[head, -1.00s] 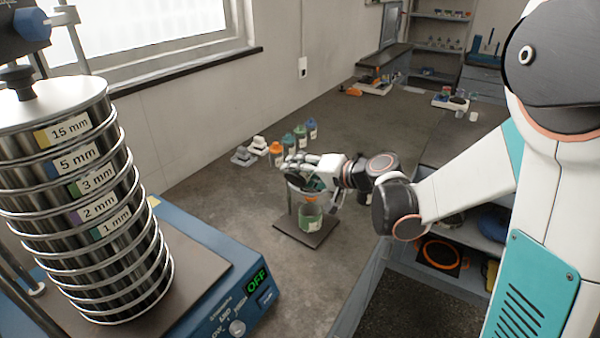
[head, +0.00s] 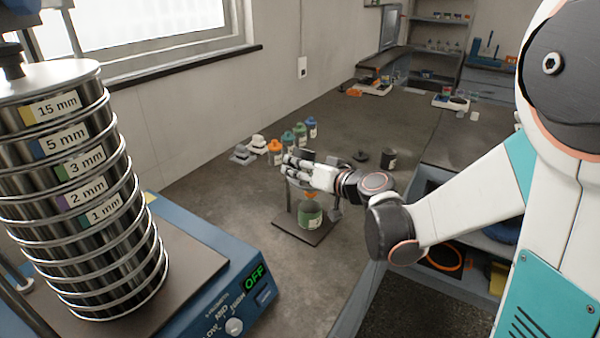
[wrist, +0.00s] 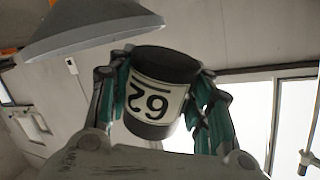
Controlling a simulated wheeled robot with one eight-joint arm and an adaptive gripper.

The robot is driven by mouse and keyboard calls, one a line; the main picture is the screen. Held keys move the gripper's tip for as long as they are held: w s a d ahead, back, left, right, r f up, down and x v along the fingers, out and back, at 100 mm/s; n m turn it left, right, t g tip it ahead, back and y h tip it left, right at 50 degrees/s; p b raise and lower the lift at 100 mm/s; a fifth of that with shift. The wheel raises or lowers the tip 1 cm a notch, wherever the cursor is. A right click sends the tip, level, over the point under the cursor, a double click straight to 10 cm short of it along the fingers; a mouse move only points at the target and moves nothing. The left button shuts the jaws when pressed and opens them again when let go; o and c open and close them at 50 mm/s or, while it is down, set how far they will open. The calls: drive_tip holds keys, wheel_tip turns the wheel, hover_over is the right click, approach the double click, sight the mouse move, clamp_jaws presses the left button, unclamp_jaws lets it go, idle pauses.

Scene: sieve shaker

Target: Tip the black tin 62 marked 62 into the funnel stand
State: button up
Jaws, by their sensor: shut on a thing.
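My gripper (head: 292,163) is shut on the black tin marked 62 (wrist: 160,95). In the wrist view the tin sits between the teal-padded fingers. Its white label reads upside down there, and so does the funnel, so the tin looks roughly upright. In the head view the tin shows as a dark patch (head: 307,155) at the fingers. The funnel stand (head: 292,228) is below the gripper, with a green jar (head: 311,214) on its base. The grey funnel (wrist: 92,28) is apart from the tin in the wrist view; its inside is hidden.
Several coloured bottles (head: 288,140) stand behind the gripper by the wall. Another black tin (head: 388,159) and a dark round item (head: 360,156) stand to the right. The sieve shaker (head: 85,195) fills the left and reads OFF.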

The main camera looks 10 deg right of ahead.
drive_tip(key=shift+w+d+n+t, duration=0.1)
drive_tip(key=shift+n+t, duration=0.3)
drive_tip(key=shift+n, duration=0.3)
drive_tip(key=shift+f, duration=0.1)
drive_tip(key=shift+w+d+n+t, duration=0.3)
drive_tip(key=shift+n+t, duration=0.05)
drive_tip(key=shift+n, duration=0.5)
drive_tip(key=shift+w+d+n+t, duration=0.25)
drive_tip(key=shift+n+t, duration=0.1)
drive_tip(key=shift+n, duration=0.5)
